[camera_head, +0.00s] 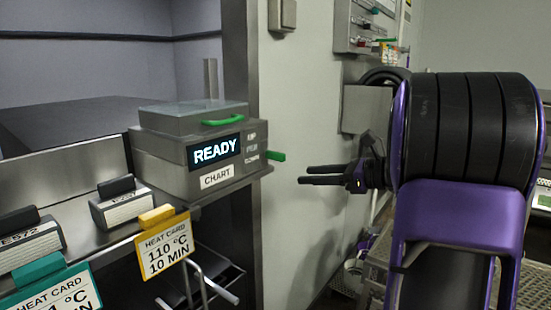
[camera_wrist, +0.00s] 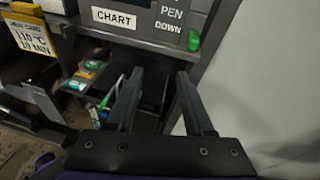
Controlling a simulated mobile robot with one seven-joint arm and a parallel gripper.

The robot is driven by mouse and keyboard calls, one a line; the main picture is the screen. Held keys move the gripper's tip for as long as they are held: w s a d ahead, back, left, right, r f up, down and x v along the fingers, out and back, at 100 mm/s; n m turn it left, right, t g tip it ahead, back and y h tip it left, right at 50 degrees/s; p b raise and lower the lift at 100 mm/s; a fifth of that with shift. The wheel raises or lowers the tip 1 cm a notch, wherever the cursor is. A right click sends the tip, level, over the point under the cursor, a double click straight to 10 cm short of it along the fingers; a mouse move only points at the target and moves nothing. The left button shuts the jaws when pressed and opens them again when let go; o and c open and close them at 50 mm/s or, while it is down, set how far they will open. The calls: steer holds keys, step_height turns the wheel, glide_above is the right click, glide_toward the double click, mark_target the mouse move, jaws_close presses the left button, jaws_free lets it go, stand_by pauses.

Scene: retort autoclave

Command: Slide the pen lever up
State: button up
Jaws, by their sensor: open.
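The chart recorder box (camera_head: 165,172) is grey with a lit READY display and a CHART label, on the steel counter. Its green pen lever (camera_head: 276,156) sticks out at the right side, low, level with the bottom word of its label. In the wrist view the pen lever (camera_wrist: 194,40) is beside the word DOWN, under PEN. My gripper (camera_head: 310,175) is open and empty, to the right of the lever and slightly lower in the head view, apart from it. In the wrist view my gripper's fingers (camera_wrist: 158,76) point toward the box, below the lever.
A green handle (camera_head: 222,121) is on the recorder's lid. Yellow (camera_head: 163,240) and teal (camera_head: 52,290) heat card tags hang at the counter's front, near small label blocks (camera_head: 122,205). A pale wall (camera_head: 305,110) stands behind my gripper. A control panel (camera_head: 372,28) is above my arm.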

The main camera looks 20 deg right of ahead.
mark_target(285, 157)
steer(key=s+d+m+t, duration=0.1)
steer(key=d+m+t, duration=0.2)
steer(key=d, duration=0.2)
steer(key=x, duration=1.1)
steer(key=r+x, duration=0.1)
steer(key=x, duration=0.5)
steer(key=shift+w+d, duration=0.15)
steer(key=shift+d, duration=0.05)
jaws_close()
stand_by(0.5)
